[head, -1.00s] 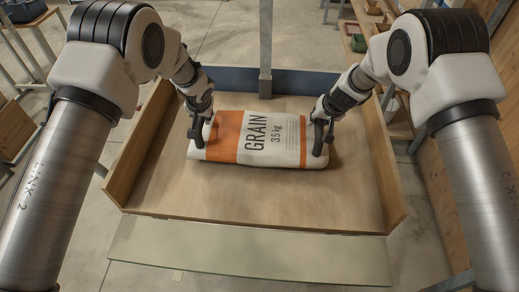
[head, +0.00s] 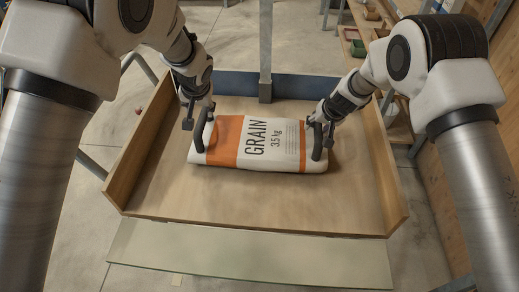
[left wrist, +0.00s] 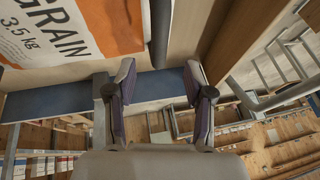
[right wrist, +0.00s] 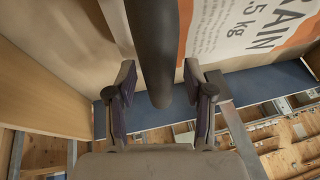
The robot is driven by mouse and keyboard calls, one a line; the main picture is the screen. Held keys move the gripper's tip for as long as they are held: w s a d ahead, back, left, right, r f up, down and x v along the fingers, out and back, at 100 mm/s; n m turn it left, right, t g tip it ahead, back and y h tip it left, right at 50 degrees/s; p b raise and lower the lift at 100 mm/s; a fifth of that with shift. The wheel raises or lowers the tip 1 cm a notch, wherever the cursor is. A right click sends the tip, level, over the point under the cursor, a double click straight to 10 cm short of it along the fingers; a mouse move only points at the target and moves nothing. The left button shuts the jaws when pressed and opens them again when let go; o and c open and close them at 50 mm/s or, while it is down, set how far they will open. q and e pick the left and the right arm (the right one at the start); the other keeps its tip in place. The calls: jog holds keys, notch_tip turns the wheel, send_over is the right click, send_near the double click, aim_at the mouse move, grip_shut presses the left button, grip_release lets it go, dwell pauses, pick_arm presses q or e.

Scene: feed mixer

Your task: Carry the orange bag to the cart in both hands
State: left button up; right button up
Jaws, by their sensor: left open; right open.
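The orange and white bag (head: 284,150), printed GRAIN, lies flat on a wooden deck (head: 250,205). A dark handle stands at each end of it, a left one (head: 201,133) and a right one (head: 317,142). My left gripper (head: 198,112) is open at the left handle; in the left wrist view that handle (left wrist: 160,30) shows as a grey bar between the fingers' lines. My right gripper (head: 323,132) is open at the right handle, whose dark bar (right wrist: 154,50) reaches between the fingers in the right wrist view. I cannot tell whether the deck belongs to the cart.
The deck has wooden side walls, a left one (head: 140,150) and a right one (head: 386,165), and a blue back edge (head: 235,85) with a metal post (head: 265,50). A pale panel (head: 250,253) lies at the front. Shelves with small boxes stand at the back right.

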jog(key=v, duration=1.2)
